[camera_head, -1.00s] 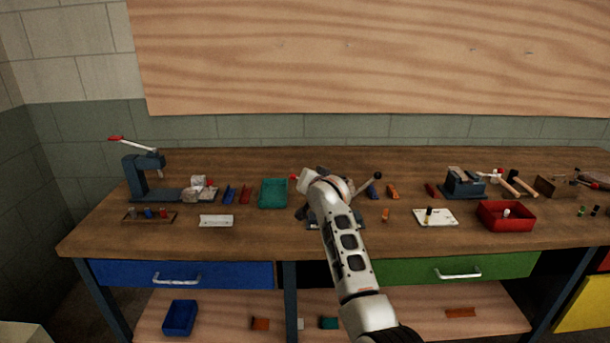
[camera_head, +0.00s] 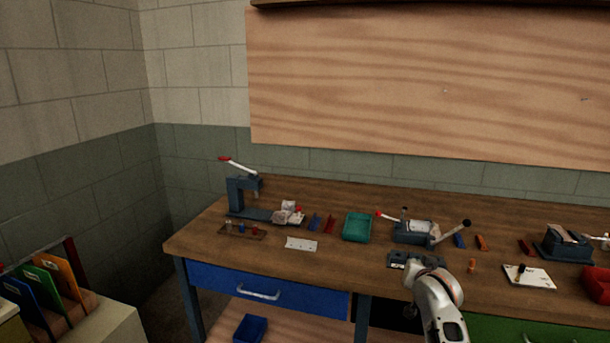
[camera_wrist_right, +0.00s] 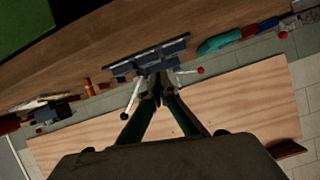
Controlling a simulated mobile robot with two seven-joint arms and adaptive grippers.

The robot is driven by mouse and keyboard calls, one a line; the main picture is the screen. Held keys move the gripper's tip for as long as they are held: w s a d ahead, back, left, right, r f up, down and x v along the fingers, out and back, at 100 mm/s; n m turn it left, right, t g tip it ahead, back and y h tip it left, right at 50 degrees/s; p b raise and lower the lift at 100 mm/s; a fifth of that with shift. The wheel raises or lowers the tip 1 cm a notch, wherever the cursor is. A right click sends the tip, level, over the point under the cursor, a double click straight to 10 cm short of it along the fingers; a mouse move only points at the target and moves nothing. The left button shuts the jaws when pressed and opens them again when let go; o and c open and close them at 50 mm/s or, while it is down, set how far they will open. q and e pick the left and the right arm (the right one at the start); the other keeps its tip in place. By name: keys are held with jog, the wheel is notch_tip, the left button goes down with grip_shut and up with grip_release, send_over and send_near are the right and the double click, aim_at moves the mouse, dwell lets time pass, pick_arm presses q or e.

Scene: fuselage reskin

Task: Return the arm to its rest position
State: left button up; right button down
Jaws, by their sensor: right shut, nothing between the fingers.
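My right arm (camera_head: 440,305) comes in from the bottom of the head view, at the front edge of the workbench (camera_head: 240,285). Its gripper is mostly hidden there. In the right wrist view my right gripper (camera_wrist_right: 158,92) has its dark fingers together and empty. A grey-blue fixture (camera_head: 415,232) with a red-knobbed lever and a black-knobbed lever stands on the bench behind the arm. In the wrist view the fixture (camera_wrist_right: 150,58) appears beyond the fingertips; contact cannot be told. My left gripper is not in view.
A lever press (camera_head: 238,195) stands at the bench's left end. A teal tray (camera_head: 357,227) is left of the fixture; a white plate (camera_head: 530,277) and a red bin (camera_head: 598,284) are right. A folder rack (camera_head: 55,280) stands at far left. Floor left of the bench is clear.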

jog(key=s+d+f+n+g+h, duration=0.1)
jog(key=s+d+f+n, duration=0.1)
jog(key=s+f, duration=0.3)
jog(key=s+d+f+n+g, duration=0.1)
jog(key=s+d+f, duration=0.15)
jog(key=s, duration=0.45)
jog(key=s+f+n+g, duration=0.2)
jog(key=s+n, duration=0.2)
jog(key=s, duration=1.3)
jog(key=s+f+n+g, duration=0.2)
jog(key=s+n, duration=0.3)
jog(key=s, duration=1.1)
jog(key=w+a+f+m+t+y, duration=0.2)
jog(key=a+f+y, duration=0.4)
jog(key=a+f, duration=0.7)
jog(key=a+m+t, duration=0.1)
jog(key=a+t, duration=0.1)
jog(key=a, duration=0.1)
jog(key=shift+f+y, duration=0.4)
